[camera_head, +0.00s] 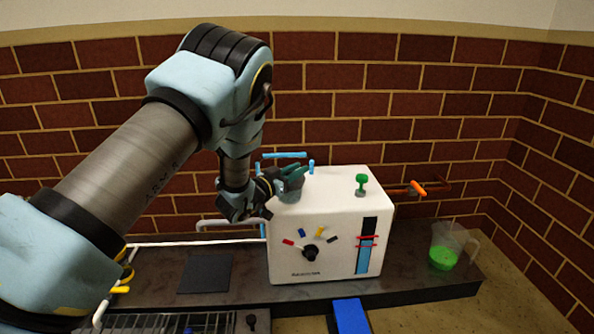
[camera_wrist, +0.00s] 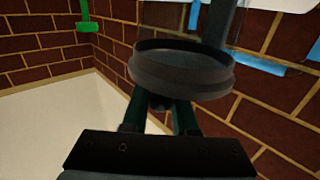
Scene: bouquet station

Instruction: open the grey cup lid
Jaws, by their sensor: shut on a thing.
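The grey cup lid (camera_wrist: 190,78) is a dark round disc with a raised rim, tilted, in the middle of the wrist view. My gripper (camera_wrist: 160,104) is shut on a small dark knob at the lid's near side, with one teal finger on each side. In the head view, my gripper (camera_head: 284,175) is above the left part of the white machine's top, at a small grey round piece (camera_head: 290,191). The fingers partly hide that piece. I cannot tell whether the lid touches what lies beneath it.
The white machine (camera_head: 305,258) has a dial, a green knob (camera_head: 361,184) on top and an orange-tipped lever (camera_head: 417,188) at its right. A clear jug with green liquid (camera_head: 443,258) stands at the counter's right end. A dark square pad (camera_head: 206,273) lies left of the machine.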

